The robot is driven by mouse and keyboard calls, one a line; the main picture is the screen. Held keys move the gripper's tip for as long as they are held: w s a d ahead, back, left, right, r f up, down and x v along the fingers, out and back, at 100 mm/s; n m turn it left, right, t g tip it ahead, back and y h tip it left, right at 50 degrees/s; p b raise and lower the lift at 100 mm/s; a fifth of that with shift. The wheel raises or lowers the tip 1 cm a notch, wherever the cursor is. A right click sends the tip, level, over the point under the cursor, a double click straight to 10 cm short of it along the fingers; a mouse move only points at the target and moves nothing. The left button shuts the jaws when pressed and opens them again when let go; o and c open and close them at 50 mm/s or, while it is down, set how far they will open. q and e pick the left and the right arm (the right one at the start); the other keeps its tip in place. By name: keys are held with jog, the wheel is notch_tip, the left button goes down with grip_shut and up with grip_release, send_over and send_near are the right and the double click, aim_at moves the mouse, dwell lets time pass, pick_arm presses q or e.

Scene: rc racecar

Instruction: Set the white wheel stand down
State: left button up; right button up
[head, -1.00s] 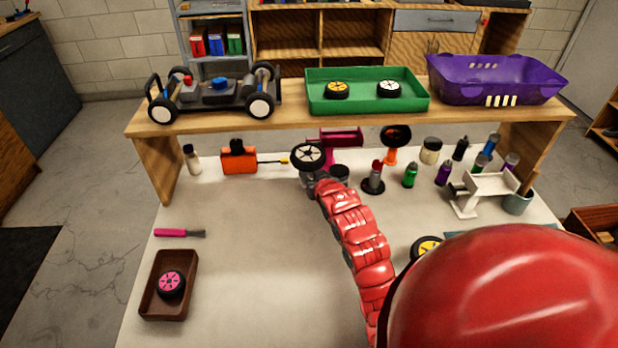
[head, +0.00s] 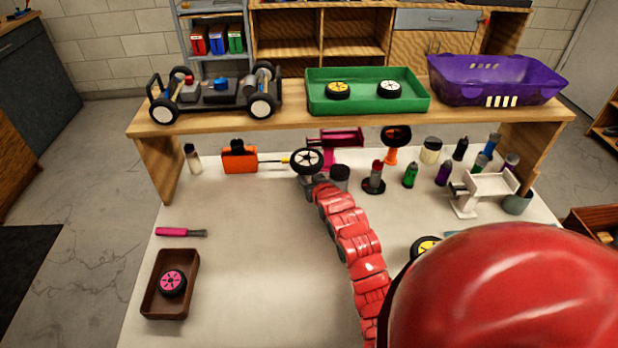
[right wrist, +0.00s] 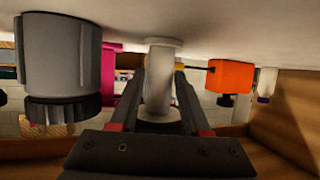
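The white wheel stand (right wrist: 159,82) is a short spool-like post, seen between the fingers of my right gripper (right wrist: 161,88) in the right wrist view. The fingers press close on both sides of its post. That view is upside down, and the stand's flange appears at or very near the white tabletop; I cannot tell for sure if it touches. In the head view a black wheel with a white-spoked hub (head: 307,160) is at my right gripper (head: 311,183), and the stand is hidden beneath it. My left gripper is out of view.
An orange tool (head: 239,160) with a thin shaft is just left of the wheel. A dark cylinder (head: 340,176) and a pink stand (head: 342,138) are close right and behind. Bottles stand further right. A wooden shelf (head: 290,120) spans above the back.

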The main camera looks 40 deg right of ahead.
jog(key=shift+o, duration=1.2)
jog(key=shift+r, duration=0.1)
jog(key=v, duration=1.2)
jog(key=shift+r, duration=0.15)
